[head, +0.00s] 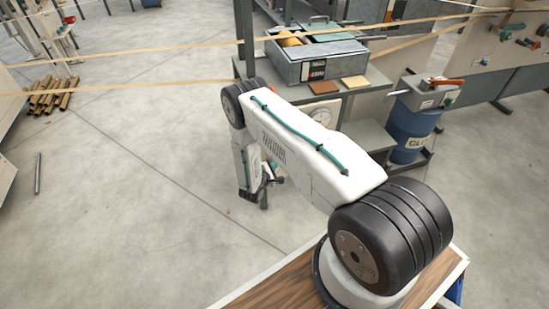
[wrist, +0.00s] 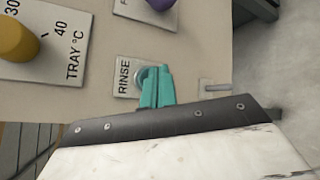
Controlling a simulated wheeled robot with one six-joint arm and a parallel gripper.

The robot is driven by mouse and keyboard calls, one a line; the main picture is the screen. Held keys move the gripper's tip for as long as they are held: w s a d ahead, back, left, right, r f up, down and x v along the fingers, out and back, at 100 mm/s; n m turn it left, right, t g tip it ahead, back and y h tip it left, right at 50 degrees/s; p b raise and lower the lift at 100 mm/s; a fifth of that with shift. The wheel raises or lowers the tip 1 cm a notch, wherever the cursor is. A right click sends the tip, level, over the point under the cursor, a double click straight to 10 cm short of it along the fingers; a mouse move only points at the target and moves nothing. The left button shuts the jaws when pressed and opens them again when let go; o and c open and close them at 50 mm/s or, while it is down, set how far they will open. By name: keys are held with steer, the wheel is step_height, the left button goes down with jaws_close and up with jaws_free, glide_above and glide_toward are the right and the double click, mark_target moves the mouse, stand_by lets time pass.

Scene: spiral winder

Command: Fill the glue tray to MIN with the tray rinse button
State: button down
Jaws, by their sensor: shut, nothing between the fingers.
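The tray rinse button (wrist: 143,74) is a round, greyish button on a pale plate marked RINSE in the wrist view. My gripper (wrist: 154,76) has teal fingers, shut and empty, right at the button and covering part of it. I cannot tell whether the fingertips touch or press it. In the head view a grey metal box (head: 345,49) with a greenish lid, probably the glue tray, stands on a bench. Its liquid level and any MIN mark cannot be made out. In the head view my arm hides the panel and button.
An orange-yellow knob (wrist: 14,40) by the TRAY °C scale and a purple knob (wrist: 159,4) sit near the button. A small metal handle or bracket (wrist: 215,87) is to its right. A blue glue drum (head: 411,133) stands right of the bench. Paper strips (head: 150,86) cross the head view.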

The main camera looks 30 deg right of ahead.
steer(key=shift+w, duration=0.15)
steer(key=shift+w+d, duration=0.15)
steer(key=shift+w, duration=0.1)
steer(key=shift+w+d, duration=0.1)
steer(key=shift+w, duration=0.3)
stand_by(1.9)
stand_by(1.4)
steer(key=shift+s+a, duration=0.25)
steer(key=shift+s, duration=0.55)
steer(key=shift+s+a, duration=0.2)
steer(key=shift+s, duration=0.6)
steer(key=shift+s+a, duration=0.25)
steer(key=shift+s, duration=0.55)
steer(key=shift+s+a, duration=0.2)
steer(key=shift+s, duration=0.6)
stand_by(0.6)
